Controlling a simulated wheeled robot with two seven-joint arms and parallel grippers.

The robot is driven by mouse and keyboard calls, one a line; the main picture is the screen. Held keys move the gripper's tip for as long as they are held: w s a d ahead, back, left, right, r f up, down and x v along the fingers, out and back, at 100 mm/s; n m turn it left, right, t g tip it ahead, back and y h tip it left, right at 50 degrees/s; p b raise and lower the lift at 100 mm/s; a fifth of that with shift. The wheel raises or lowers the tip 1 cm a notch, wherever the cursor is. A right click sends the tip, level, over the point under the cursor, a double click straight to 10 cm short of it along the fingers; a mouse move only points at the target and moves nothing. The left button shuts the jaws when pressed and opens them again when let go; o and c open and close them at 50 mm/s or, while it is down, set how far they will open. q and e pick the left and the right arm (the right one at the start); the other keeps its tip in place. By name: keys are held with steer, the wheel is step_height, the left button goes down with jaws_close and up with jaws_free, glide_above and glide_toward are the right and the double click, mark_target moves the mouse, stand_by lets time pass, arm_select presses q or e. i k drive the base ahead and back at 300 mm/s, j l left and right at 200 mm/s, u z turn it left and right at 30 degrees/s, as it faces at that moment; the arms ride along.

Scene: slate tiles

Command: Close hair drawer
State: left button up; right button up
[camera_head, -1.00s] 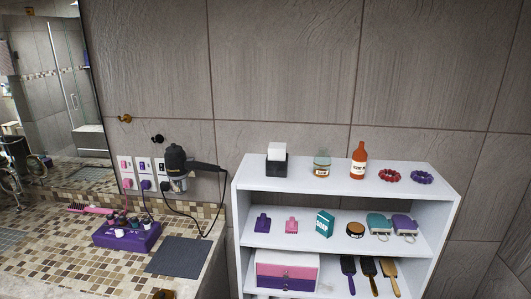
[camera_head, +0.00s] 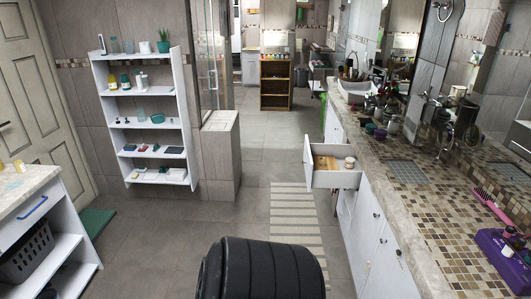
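A white drawer (camera_head: 337,181) stands pulled out from the long vanity cabinet (camera_head: 375,240) at the middle right. Its front panel faces left, over the floor. A wooden-coloured item (camera_head: 325,163) and a small round jar (camera_head: 349,162) lie inside it. Neither of my grippers shows, and nothing is seen touching the drawer.
A striped mat (camera_head: 295,235) lies on the floor below and left of the drawer. The grey floor left of it is open. A white shelf (camera_head: 148,180) stands at the back left, and a white counter (camera_head: 35,205) is at the near left.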

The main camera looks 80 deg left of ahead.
mark_target(337, 176)
steer(key=j+u, duration=0.15)
steer(key=u, duration=1.75)
steer(key=i+j+u, duration=0.15)
steer(key=i+j, duration=0.35)
steer(key=i+j+u, duration=0.15)
steer(key=i+j, duration=0.3)
steer(key=i+j+z, duration=0.1)
steer(key=i, duration=0.4)
